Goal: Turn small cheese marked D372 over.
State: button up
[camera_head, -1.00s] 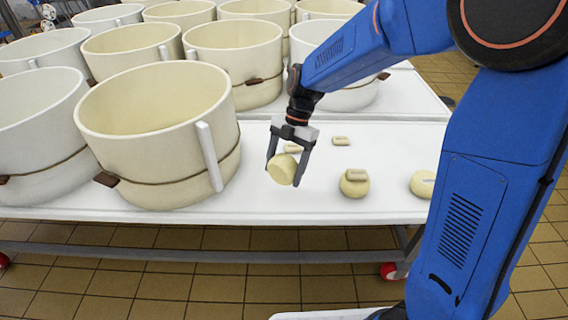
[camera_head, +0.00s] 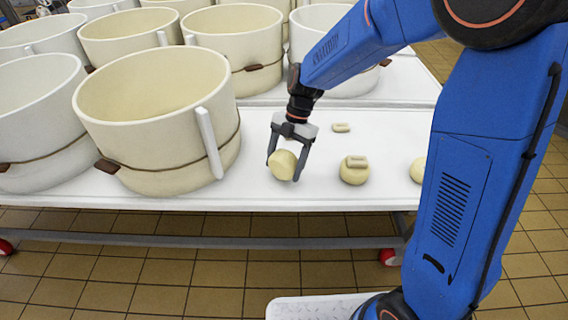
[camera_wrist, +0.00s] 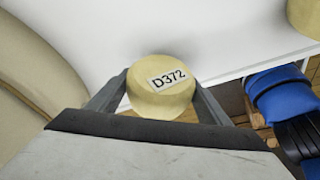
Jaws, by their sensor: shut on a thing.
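The small cheese marked D372 (camera_wrist: 160,92) is a pale yellow round with a white label, readable in the wrist view. In the head view the cheese (camera_head: 283,164) is between the fingers of my gripper (camera_head: 288,166), tilted on its side. My gripper is shut on it, with one finger on each side, as the wrist view also shows (camera_wrist: 160,100). The cheese is at or just above the white table (camera_head: 240,197); I cannot tell whether it touches. The label does not show in the head view.
A large cream vat (camera_head: 150,125) stands close to the left of my gripper. A cheese with a block on top (camera_head: 354,172) stands to the right, another cheese (camera_head: 418,171) beyond it, partly behind my arm. A small block (camera_head: 341,128) lies behind. The table's front edge is close.

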jog(key=shift+f, duration=0.65)
dwell(1.2)
jog(key=o, duration=1.4)
jog(key=shift+o, duration=0.2)
jog(key=shift+r, duration=0.1)
jog(key=v, duration=1.6)
jog(key=s+d+r+m+t, duration=0.4)
jog(key=s+d+r+m, duration=0.1)
jog(key=s+d+m, duration=0.75)
jog(key=s+d+f+m+t+h, duration=0.2)
jog(key=s+d+f+m+t, duration=0.1)
jog(key=s+d+m, duration=0.7)
jog(key=s+m+t, duration=0.1)
jog(key=s+m, duration=0.2)
jog(key=m, duration=0.2)
jog(key=shift+d+f+m+h, duration=0.35)
jog(key=shift+h, duration=0.05)
